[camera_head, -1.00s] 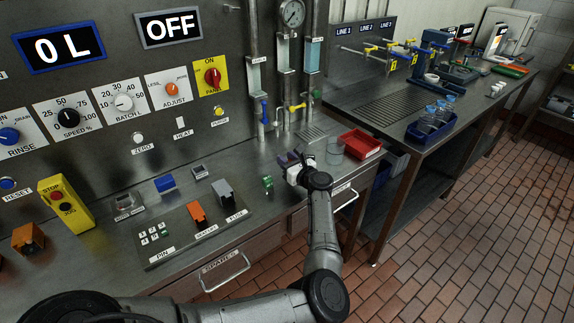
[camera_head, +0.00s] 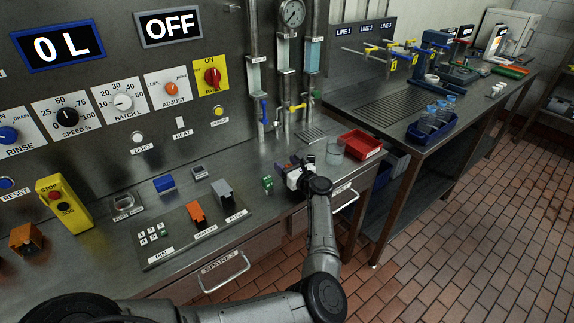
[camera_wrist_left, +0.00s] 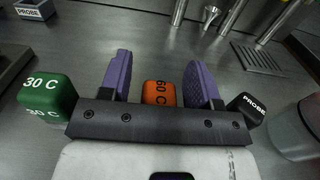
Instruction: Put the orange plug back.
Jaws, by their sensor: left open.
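The orange plug (camera_wrist_left: 160,93), marked 60 C, stands on the steel counter between the two purple fingers of my left gripper (camera_wrist_left: 165,72) in the left wrist view. The fingers are open, with a gap on each side of the plug. A green plug (camera_wrist_left: 47,97), marked 30 C, is left of the gripper, and a black plug (camera_wrist_left: 246,107), marked PROBE, is to its right. In the head view my left gripper (camera_head: 289,165) is low over the counter, right of the green plug (camera_head: 267,184). The orange plug is mostly hidden there. My right gripper is not in view.
A grey box (camera_wrist_left: 34,10) labelled PROBE is at the upper left of the wrist view; it sits behind the keypad plate (camera_head: 170,243) in the head view (camera_head: 199,172). A clear beaker (camera_head: 335,151) and a red tray (camera_head: 361,143) stand right of the gripper.

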